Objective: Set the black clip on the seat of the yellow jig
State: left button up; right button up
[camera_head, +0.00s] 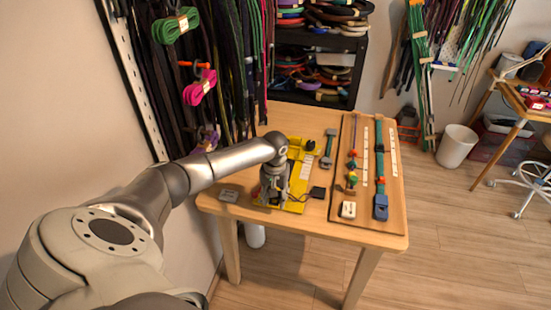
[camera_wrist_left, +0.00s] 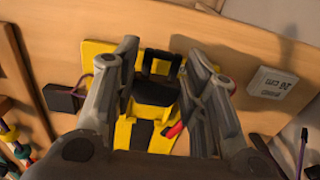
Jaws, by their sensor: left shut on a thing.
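The yellow jig (camera_head: 298,185) lies near the left front of the wooden table. It also shows below my gripper in the left wrist view (camera_wrist_left: 125,130), with black pads on it. My left gripper (camera_head: 272,200) points down over the near end of the jig. In the left wrist view, my left gripper (camera_wrist_left: 163,62) is shut on the black clip (camera_wrist_left: 160,64), which sits between its fingertips over the jig's end. I cannot tell whether the clip touches the seat. In the head view the gripper hides the clip. My right gripper is not in view.
A small black box (camera_head: 317,192) with a cable stands right of the jig. A grey labelled block (camera_head: 229,195) lies to its left. A wooden board (camera_head: 335,205) with cords and clamps fills the table's right side. Hanging cords (camera_head: 225,60) crowd the wall behind.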

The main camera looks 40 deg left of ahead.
pick_arm(q)
jog(key=shift+w+a+f+b, duration=0.1)
jog(key=shift+w+a+b, duration=0.2)
jog(key=shift+w+b, duration=0.4)
jog(key=shift+w+a+f+b, duration=0.1)
jog(key=shift+w+a+b, duration=0.2)
jog(key=shift+w+b, duration=0.35)
jog(key=shift+w+a+r+b, duration=0.1)
jog(key=shift+w+a+b, duration=0.25)
jog(key=shift+w+b, duration=0.45)
jog(key=shift+w+a+b, duration=0.35)
jog(key=shift+w+b, duration=0.25)
jog(key=shift+b, duration=0.25)
jog(key=shift+w+a, duration=0.1)
jog(key=shift+w, duration=0.1)
jog(key=shift+r, duration=0.1)
jog(key=shift+p, duration=0.3)
jog(key=shift+r+p, duration=0.1)
jog(key=shift+p, duration=0.25)
